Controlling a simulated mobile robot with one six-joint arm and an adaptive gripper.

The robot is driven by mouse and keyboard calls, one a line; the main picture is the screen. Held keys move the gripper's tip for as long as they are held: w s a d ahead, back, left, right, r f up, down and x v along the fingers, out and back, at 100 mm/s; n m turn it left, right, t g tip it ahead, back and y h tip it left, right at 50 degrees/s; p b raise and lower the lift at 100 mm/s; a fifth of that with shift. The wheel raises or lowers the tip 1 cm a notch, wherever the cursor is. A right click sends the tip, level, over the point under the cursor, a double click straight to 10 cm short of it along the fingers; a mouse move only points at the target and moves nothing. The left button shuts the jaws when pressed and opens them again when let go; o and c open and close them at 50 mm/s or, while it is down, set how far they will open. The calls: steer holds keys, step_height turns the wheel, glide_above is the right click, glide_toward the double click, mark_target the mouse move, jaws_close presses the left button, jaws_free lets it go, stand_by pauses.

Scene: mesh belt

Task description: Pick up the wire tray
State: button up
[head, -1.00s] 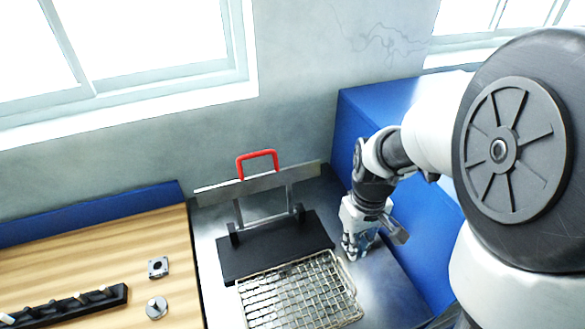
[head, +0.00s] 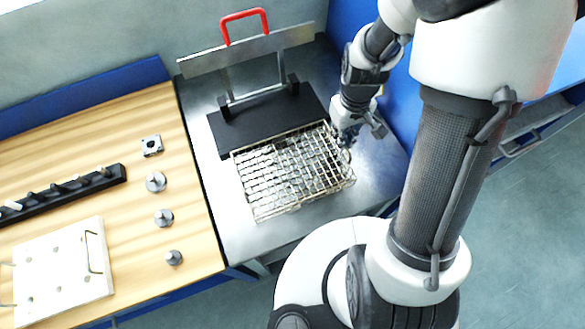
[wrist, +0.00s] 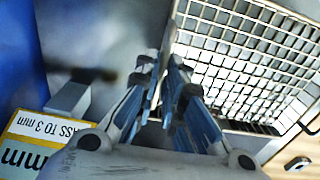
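The wire tray (head: 262,214), a shallow rectangular metal mesh basket, lies on the steel bench top in the head view. Its mesh fills the upper right of the wrist view (wrist: 240,50). My gripper (head: 345,148) points down at the tray's right side. In the wrist view my gripper (wrist: 163,65) has its two fingertips close together, with a narrow dark gap, at the tray's left edge in that picture. I cannot tell whether the fingers touch or grip the rim.
A black plate (head: 228,136) with a metal bar and red handle (head: 244,24) stands behind the tray. A wooden table (head: 120,210) at left holds small metal parts and a white plate (head: 65,270). A yellow-edged label (wrist: 45,140) lies left in the wrist view.

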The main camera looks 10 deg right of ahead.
step_height(320, 180, down, 6)
steer(key=shift+r+b, duration=0.25)
steer(key=shift+b, duration=0.5)
steer(key=shift+c, duration=0.3)
jaws_close()
steer(key=shift+r, duration=0.2)
